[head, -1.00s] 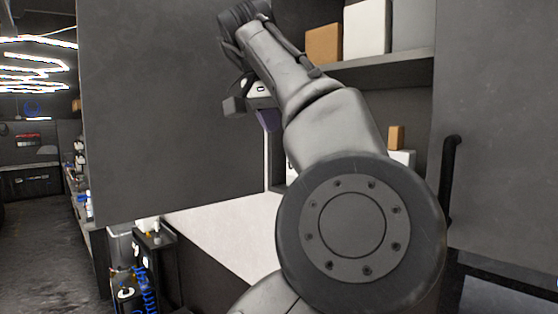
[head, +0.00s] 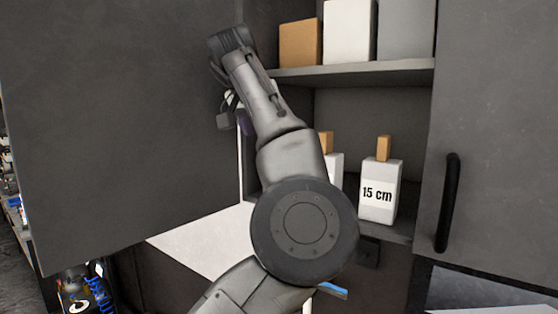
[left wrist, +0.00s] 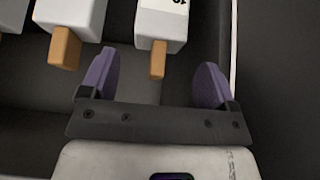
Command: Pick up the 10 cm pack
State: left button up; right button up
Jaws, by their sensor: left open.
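In the left wrist view, a white pack (left wrist: 163,24) with a tan block handle (left wrist: 158,60) shows between the two purple fingers of my left gripper (left wrist: 158,82). Its black label is cut off at the top edge and seems to read 10. The fingers are open, one on each side of the handle, with gaps to both. In the head view my left gripper (head: 240,118) is at the cabinet opening, mostly hidden behind my own arm. A white pack (head: 337,172) behind the arm is partly covered, its label hidden.
A pack labelled 15 cm (head: 378,192) stands on the lower shelf. Another white pack (left wrist: 72,16) is left of the fingers in the wrist view. The upper shelf (head: 360,73) holds several boxes. Cabinet doors flank the opening, the left one (head: 110,130) close to the gripper.

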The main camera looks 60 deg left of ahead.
pick_arm(q)
jog(key=w+f, duration=0.1)
jog(key=w+a+f+p, duration=0.2)
jog(key=w, duration=0.1)
jog(key=shift+f, duration=0.2)
jog(key=shift+w+a+f+p, duration=0.1)
jog(key=shift+w+f+p, duration=0.2)
jog(key=shift+f, duration=0.15)
jog(key=shift+c, duration=0.2)
jog(key=c, duration=1)
